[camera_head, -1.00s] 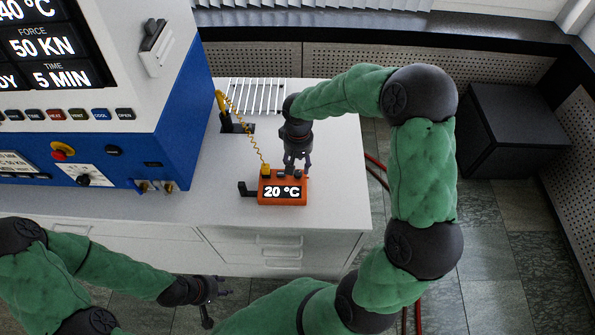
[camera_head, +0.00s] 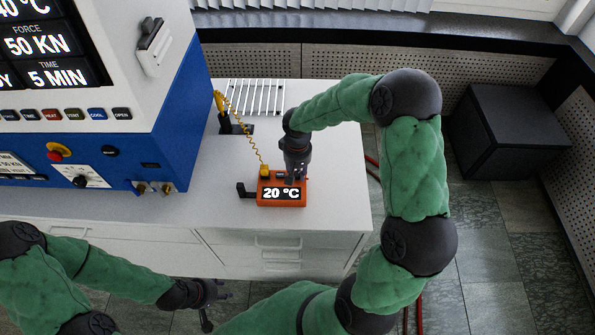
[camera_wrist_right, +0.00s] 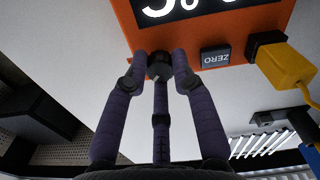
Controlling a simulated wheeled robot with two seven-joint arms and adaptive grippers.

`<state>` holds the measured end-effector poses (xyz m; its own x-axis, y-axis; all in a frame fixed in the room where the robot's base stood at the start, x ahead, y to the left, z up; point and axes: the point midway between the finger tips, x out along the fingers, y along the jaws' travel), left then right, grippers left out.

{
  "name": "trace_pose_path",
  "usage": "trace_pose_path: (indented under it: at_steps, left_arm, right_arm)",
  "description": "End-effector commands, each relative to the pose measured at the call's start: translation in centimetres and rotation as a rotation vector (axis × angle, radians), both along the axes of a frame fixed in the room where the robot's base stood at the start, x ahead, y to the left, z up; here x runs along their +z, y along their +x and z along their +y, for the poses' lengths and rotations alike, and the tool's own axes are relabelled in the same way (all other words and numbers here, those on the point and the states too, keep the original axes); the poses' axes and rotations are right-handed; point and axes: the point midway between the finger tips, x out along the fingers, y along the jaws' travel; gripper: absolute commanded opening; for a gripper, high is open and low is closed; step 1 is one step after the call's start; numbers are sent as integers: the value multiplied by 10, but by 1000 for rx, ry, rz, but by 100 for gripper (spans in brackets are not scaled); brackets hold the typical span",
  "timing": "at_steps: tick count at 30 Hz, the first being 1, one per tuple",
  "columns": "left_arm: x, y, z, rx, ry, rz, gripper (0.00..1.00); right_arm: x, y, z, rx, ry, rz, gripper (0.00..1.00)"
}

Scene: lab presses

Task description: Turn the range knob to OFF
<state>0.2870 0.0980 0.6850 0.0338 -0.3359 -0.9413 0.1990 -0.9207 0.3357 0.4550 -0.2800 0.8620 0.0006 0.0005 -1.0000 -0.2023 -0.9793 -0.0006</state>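The orange meter (camera_head: 272,202) reads 20 °C and sits on the white bench top. My right gripper (camera_head: 294,180) points down at its right part. In the right wrist view the orange face (camera_wrist_right: 213,31) shows a dark round knob (camera_wrist_right: 158,66), the range knob as far as I can tell. The three fingertips of my right gripper (camera_wrist_right: 160,62) close around this knob and appear to touch it. Its markings and pointer position are not readable. A grey ZERO button (camera_wrist_right: 215,57) is beside it. My left gripper (camera_head: 213,294) is empty, fingers spread, low in front of the bench.
A yellow plug (camera_wrist_right: 284,65) with a coiled yellow cable (camera_head: 241,128) joins the meter to a probe at the back. The blue and white press (camera_head: 110,160) stands at the left. A white slatted rack (camera_head: 255,97) lies behind. The bench top right of the meter is clear.

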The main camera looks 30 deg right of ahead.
Motion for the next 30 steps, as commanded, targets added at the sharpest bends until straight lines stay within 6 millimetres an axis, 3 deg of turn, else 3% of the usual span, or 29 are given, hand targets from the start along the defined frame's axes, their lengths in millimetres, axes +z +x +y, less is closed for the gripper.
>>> trace_pose_path:
  at_steps: [11,30]
  left_arm:
    - [5,0,0,0,0,0,40]
    - [34,0,0,0,0,0,40]
  right_arm:
    - [1,0,0,67,0,2,0]
    - [1,-1,-1,567,0,3,0]
